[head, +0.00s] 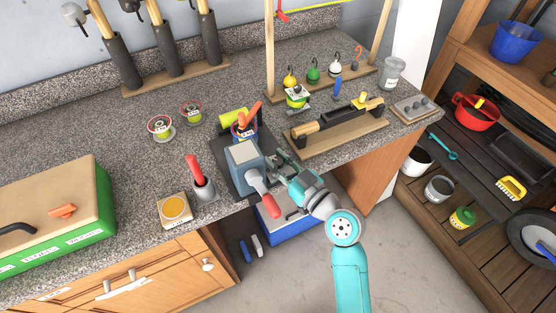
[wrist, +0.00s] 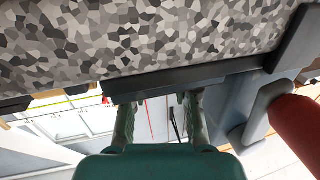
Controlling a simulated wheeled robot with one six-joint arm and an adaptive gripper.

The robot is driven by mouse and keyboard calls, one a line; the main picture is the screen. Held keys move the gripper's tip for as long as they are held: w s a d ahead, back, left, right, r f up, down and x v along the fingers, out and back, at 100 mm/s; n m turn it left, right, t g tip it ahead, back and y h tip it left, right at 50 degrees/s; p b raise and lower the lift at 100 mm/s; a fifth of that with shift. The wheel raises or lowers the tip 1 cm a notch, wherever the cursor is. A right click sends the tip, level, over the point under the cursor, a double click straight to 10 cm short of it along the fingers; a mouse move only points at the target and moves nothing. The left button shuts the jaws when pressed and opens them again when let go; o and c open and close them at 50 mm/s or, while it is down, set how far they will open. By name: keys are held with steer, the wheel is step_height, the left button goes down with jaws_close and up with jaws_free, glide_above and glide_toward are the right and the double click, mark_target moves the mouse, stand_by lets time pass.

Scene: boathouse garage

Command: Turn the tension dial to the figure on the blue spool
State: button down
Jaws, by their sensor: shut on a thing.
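A grey-blue winder (head: 243,165) with a red crank handle stands on a dark base plate (head: 225,178) at the counter's front edge. My gripper (head: 279,160) is at the winder's right side, shut on a small part there that I take for the tension dial; the jaws hide it and its scale. The wrist view shows my gripper (wrist: 160,100) with its fingertips partly hidden by the dark plate (wrist: 190,84); the red handle (wrist: 298,125) is at right. A blue spool (head: 246,135) stands behind the winder; its figure is too small to read.
Two spools (head: 161,127) (head: 191,112) stand at the back left. A wooden rack (head: 335,140) lies close to the right of my gripper.

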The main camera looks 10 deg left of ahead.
steer(key=shift+f+m+t+h, duration=0.2)
steer(key=shift+m+t+h, duration=1)
steer(key=shift+h, duration=0.3)
steer(key=shift+m+t+h, duration=0.3)
steer(key=shift+h, duration=0.1)
steer(key=shift+m+t+h, duration=0.4)
steer(key=shift+r, duration=0.1)
steer(key=c, duration=0.8)
jaws_free()
steer(key=shift+c, duration=0.2)
steer(key=shift+n+g+y, duration=0.4)
steer(key=shift+g+y, duration=0.1)
steer(key=shift+y, duration=0.1)
steer(key=shift+w+n+g+y, duration=0.1)
steer(key=shift+n+g+y, duration=0.5)
steer(key=shift+n+y, duration=0.1)
